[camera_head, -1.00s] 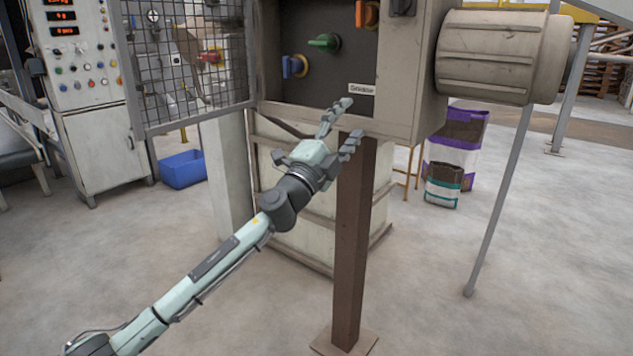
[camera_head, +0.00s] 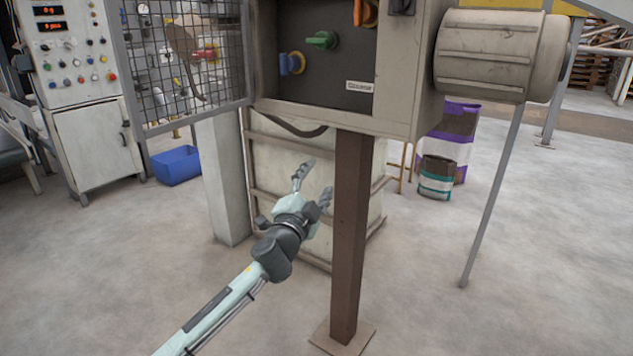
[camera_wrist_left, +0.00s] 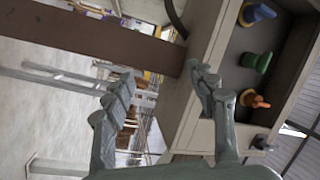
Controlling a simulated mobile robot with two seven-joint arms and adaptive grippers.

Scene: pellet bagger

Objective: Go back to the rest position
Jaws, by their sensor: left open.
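My left gripper (camera_head: 314,182) is open and empty in the head view. It is below the open control box (camera_head: 405,75), in front of the pale crate-like bin (camera_head: 278,160) and just left of the brown post (camera_head: 351,235). In the left wrist view its two fingers (camera_wrist_left: 160,88) are spread apart with nothing between them. The box's blue knob (camera_head: 292,63), green knob (camera_head: 321,40) and orange knob (camera_head: 364,13) show above the gripper, apart from it. My right gripper is not in view.
A mesh door (camera_head: 188,55) hangs open at the box's left. A button cabinet (camera_head: 75,60) and blue tub (camera_head: 176,165) stand at the left. The front floor is clear.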

